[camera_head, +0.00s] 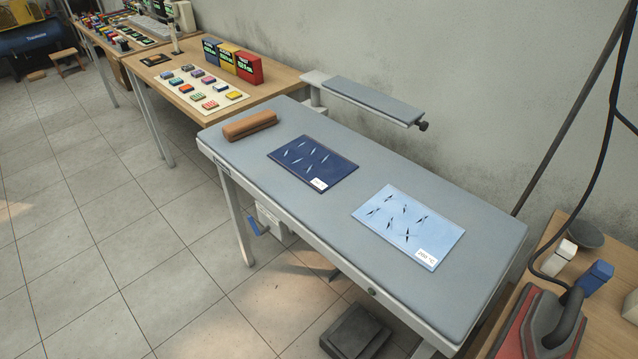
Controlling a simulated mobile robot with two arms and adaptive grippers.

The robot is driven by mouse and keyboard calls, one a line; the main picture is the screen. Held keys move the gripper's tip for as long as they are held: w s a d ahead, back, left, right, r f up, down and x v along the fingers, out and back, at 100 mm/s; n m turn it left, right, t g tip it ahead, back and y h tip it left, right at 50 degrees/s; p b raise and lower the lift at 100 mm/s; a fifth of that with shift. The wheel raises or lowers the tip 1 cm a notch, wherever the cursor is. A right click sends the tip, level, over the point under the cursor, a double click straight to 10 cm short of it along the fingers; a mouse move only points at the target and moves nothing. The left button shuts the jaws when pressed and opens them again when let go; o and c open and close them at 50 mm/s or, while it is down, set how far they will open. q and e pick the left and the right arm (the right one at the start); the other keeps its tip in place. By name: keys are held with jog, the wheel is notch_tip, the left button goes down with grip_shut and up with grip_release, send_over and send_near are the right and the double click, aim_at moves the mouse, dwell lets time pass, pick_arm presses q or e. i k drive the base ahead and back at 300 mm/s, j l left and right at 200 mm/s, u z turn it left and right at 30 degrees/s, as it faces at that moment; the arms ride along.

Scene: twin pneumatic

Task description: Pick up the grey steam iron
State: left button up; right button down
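The grey steam iron (543,316) is at the bottom right corner of the head view. It has a dark curved handle, and a dark cable rises behind it along the right edge. It sits on a red pad or rest (510,325) on a wooden table (608,322). The bottom of the iron is cut off by the frame edge. Neither of my grippers is in view.
A grey padded ironing table (270,185) fills the middle, with a dark blue sheet (325,172), a light blue sheet (385,232) and a brown block (250,126) on it.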

aim_at(549, 328)
jog(key=z, duration=1.75)
